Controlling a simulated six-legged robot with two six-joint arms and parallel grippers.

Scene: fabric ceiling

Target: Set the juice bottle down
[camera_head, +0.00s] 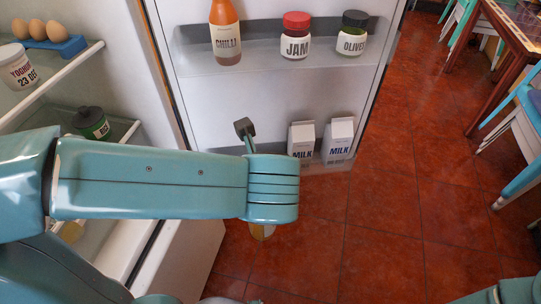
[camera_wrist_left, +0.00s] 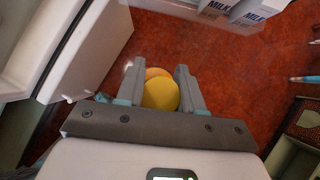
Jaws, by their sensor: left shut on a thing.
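The juice bottle (camera_wrist_left: 161,93) shows in the left wrist view as a round yellow top with an orange edge behind it, seen from above. My left gripper (camera_wrist_left: 159,78) is shut on it, one grey finger on each side. Red floor tiles show around and beyond it. In the head view only a small yellowish part of the bottle (camera_head: 263,231) shows below my teal left arm, which hides the rest and most of the gripper. My right gripper is not in view.
An open fridge door holds a chilli bottle (camera_head: 225,32), jam jar (camera_head: 296,37) and olive jar (camera_head: 352,34) above, two milk cartons (camera_head: 338,140) below. Fridge shelves at left hold eggs (camera_head: 38,30), yoghurt (camera_head: 17,68) and a dark jar (camera_head: 91,123). A table (camera_head: 517,28) and chairs stand right; tiled floor is clear.

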